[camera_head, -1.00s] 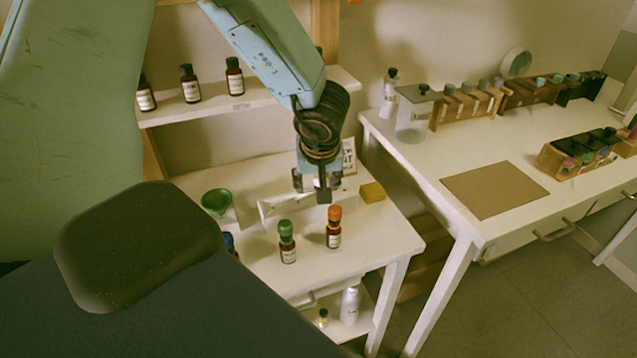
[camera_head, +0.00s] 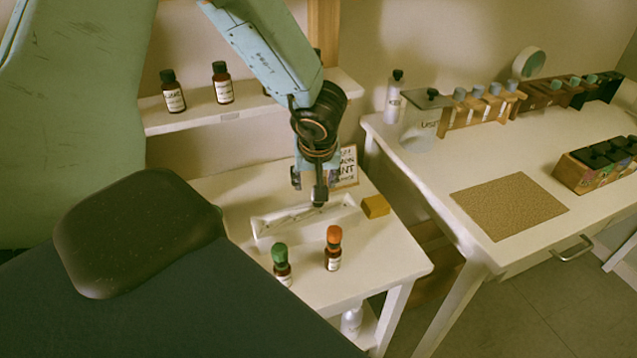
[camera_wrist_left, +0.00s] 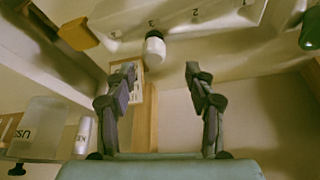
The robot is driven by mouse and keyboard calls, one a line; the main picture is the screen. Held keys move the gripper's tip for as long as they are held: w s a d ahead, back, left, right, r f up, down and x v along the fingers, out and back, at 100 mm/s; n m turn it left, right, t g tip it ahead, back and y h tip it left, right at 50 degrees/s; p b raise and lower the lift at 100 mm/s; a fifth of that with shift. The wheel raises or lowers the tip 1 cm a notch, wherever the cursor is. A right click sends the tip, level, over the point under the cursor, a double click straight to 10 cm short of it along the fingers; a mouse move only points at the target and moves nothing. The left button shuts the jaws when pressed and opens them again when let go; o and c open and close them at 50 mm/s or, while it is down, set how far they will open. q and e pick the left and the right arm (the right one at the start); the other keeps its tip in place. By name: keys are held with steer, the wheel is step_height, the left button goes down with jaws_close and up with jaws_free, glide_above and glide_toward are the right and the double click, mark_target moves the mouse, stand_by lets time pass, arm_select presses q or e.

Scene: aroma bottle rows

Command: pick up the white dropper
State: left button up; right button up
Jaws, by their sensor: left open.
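The white tray (camera_head: 268,232) lies on the small white table, below my left gripper (camera_head: 308,188). In the left wrist view, a small piece with a rounded white end and a dark band, which looks like the white dropper (camera_wrist_left: 155,47), shows at the edge of the numbered tray (camera_wrist_left: 118,20). It lies beyond the open fingers of my left gripper (camera_wrist_left: 161,72), roughly between them in the picture, and is not held. In the head view I cannot make out the dropper clearly; the gripper partly covers the tray. My right gripper is not in view.
A green-capped bottle (camera_head: 282,264) and an orange-capped bottle (camera_head: 333,249) stand in front of the tray. A yellow block (camera_head: 376,206) and a sign (camera_head: 347,167) are close to the tray. Dark bottles (camera_head: 172,92) stand on the shelf behind. A brown mat (camera_head: 510,205) lies on the right table.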

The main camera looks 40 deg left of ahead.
mark_target(318, 208)
arm_select(q)
steer(key=b+x, duration=0.1)
steer(key=x, duration=0.2)
steer(key=shift+a+f, duration=0.1)
steer(key=shift+a, duration=0.1)
steer(key=shift+w+d+f+b, duration=0.25)
steer(key=shift+f, duration=0.2)
steer(key=shift+w+d+f+b, duration=0.2)
steer(key=shift+d+f, duration=0.05)
steer(key=shift+f, duration=0.15)
steer(key=shift+w+d+f, duration=0.1)
steer(key=shift+d+f, duration=0.05)
steer(key=shift+d, duration=0.05)
steer(key=shift+a+f, duration=0.35)
steer(key=shift+a, duration=0.55)
steer(key=shift+c, duration=0.5)
steer(key=shift+d+r, duration=0.25)
steer(key=shift+d, duration=0.4)
steer(key=c, duration=0.4)
steer(key=shift+c, duration=1)
steer(key=shift+a+f, duration=0.15)
steer(key=shift+a, duration=0.3)
steer(key=shift+c, duration=0.2)
steer(key=shift+d, duration=0.1)
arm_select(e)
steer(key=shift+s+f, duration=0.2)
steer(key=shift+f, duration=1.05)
